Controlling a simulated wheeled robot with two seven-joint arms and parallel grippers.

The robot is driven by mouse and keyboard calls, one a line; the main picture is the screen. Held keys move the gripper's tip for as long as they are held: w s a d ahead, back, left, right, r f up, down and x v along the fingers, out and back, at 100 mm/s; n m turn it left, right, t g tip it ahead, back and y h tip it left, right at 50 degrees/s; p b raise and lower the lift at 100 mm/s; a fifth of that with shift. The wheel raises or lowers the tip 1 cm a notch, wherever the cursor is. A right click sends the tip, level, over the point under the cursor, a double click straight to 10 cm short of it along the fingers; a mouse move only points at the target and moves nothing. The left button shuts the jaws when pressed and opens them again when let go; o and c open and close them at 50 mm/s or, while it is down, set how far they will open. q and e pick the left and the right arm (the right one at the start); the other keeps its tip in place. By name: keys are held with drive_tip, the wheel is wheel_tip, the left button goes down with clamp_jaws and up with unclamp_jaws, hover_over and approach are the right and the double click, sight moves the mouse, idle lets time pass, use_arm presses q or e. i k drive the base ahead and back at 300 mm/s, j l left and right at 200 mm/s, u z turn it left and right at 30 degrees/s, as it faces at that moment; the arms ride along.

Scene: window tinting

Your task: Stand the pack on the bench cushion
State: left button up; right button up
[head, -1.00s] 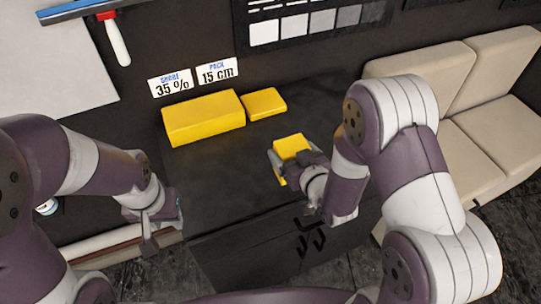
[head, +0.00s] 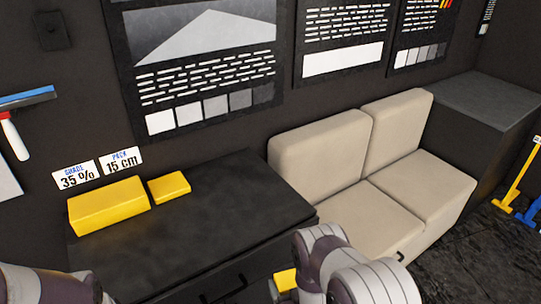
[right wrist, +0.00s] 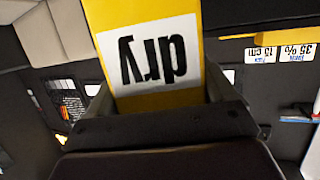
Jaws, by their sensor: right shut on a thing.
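The pack (head: 286,280) is yellow and shows only in part at the bottom edge of the head view. In the right wrist view the pack (right wrist: 145,12) carries a white label reading "dry", upside down. My right gripper (right wrist: 156,95) is shut on it, a finger on each side. The bench has beige seat cushions (head: 367,223) and upright back cushions (head: 318,160). It stands right of and beyond the held pack, and its seats are bare. My left gripper is outside the view; only part of its arm shows at lower left.
A dark cabinet (head: 230,205) stands left of the bench. A large yellow block (head: 110,205) and a smaller yellow block (head: 169,187) lie on it, behind them "35 %" (head: 76,175) and "15 cm" (head: 121,160) signs. A dark box (head: 490,100) stands at the bench's far end.

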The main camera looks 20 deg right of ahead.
sight(427, 192)
drive_tip(key=i+l, duration=0.1)
drive_tip(key=l, duration=0.45)
drive_tip(key=i+l, duration=0.1)
drive_tip(key=l, duration=0.45)
drive_tip(key=i+l, duration=0.1)
drive_tip(key=l, duration=0.5)
drive_tip(key=i+l, duration=0.1)
drive_tip(key=l, duration=0.45)
drive_tip(key=i+l, duration=0.1)
drive_tip(key=l, duration=0.45)
drive_tip(key=i+l, duration=0.1)
drive_tip(key=l, duration=0.45)
drive_tip(key=i+l, duration=0.1)
drive_tip(key=l, duration=0.5)
drive_tip(key=i+l, duration=0.1)
drive_tip(key=l, duration=0.45)
drive_tip(key=i+l, duration=0.65)
drive_tip(key=l, duration=0.25)
drive_tip(key=z, duration=0.05)
